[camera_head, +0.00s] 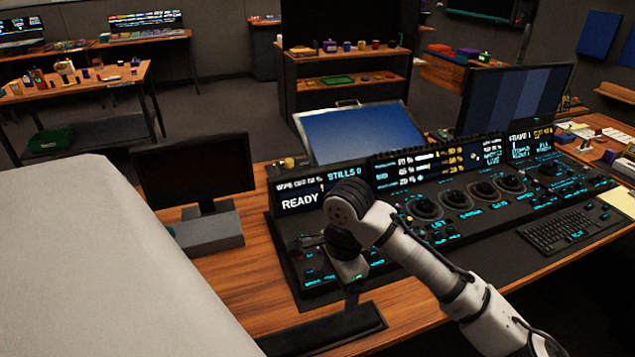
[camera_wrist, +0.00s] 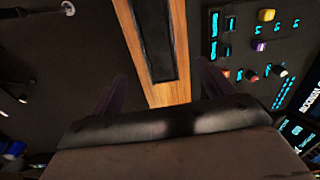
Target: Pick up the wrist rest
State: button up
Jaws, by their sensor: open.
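The wrist rest (camera_head: 325,332) is a long, flat black bar lying on the wooden desk, in front of the console. In the wrist view it shows as a dark strip (camera_wrist: 157,42) along the wood, running up from between the fingers. My gripper (camera_head: 352,296) points down above the right part of the wrist rest, near the console's front edge. The fingertips are dark and hard to make out.
The trackball console (camera_head: 455,205) stands just behind the wrist rest, with lit buttons and screens. A small dark monitor (camera_head: 205,170) stands at the left on the desk. A keyboard (camera_head: 568,230) lies at the right. Bare desk (camera_head: 240,290) shows left of the console.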

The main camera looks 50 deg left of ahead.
send_over(336, 324)
jog(key=f, duration=0.5)
jog(key=d+f, duration=0.1)
jog(key=f, duration=0.2)
jog(key=shift+w, duration=0.15)
jog(key=shift+a+f+p, duration=0.2)
jog(key=shift+f+p, duration=0.2)
jog(key=shift+f, duration=1.1)
jog(key=shift+a+f+p, duration=0.2)
jog(key=shift+f+p, duration=0.15)
jog(key=shift+f, duration=1.15)
jog(key=shift+c, duration=0.3)
jog(key=c, duration=1.1)
jog(key=shift+r, duration=0.15)
